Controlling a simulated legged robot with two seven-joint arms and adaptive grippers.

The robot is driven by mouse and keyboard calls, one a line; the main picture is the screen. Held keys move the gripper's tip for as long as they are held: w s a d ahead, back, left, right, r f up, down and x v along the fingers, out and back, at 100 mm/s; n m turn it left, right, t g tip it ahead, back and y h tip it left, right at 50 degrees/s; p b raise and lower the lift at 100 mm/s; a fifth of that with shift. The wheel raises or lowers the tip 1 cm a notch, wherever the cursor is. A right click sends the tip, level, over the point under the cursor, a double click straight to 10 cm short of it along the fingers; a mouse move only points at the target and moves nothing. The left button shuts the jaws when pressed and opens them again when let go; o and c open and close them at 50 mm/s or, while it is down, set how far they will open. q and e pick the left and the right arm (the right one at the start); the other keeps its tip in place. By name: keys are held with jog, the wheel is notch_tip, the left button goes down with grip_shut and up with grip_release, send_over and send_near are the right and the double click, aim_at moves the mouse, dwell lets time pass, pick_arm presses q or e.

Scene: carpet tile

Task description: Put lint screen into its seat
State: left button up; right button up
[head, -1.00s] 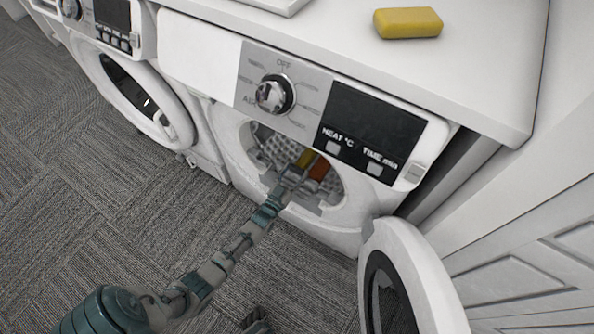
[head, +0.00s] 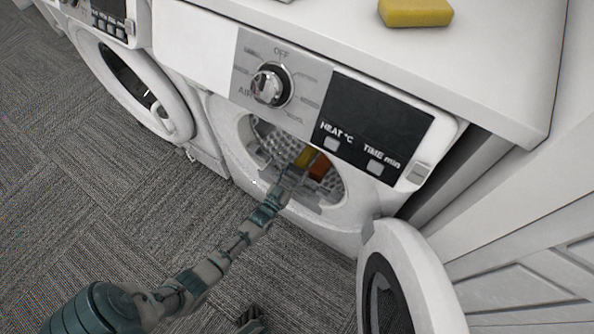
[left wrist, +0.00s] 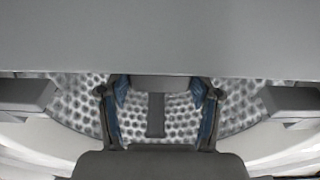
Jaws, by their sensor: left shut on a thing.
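My left gripper (head: 291,176) reaches into the round door opening of the near white dryer (head: 222,137). In the left wrist view, its two blue-padded fingers (left wrist: 160,108) are spread apart around a grey piece (left wrist: 156,115), which I take as part of the lint screen. The screen's seat cannot be made out. A wide grey surface fills the top of the left wrist view.
The dryer's round door (head: 420,275) hangs open at right. A second machine (head: 140,75) stands at left. A yellow block (head: 415,11) lies on the dryer top. Dark finger-like parts (head: 251,319), perhaps my right gripper, show at the bottom edge. Carpet at left is clear.

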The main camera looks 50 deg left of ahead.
aim_at(296, 176)
pick_arm(q)
jog(key=shift+f+b, duration=1.3)
jog(key=shift+f, duration=0.55)
jog(key=o, duration=1.6)
jog(key=shift+o, duration=0.2)
jog(key=v, duration=1.2)
jog(key=shift+r, duration=0.1)
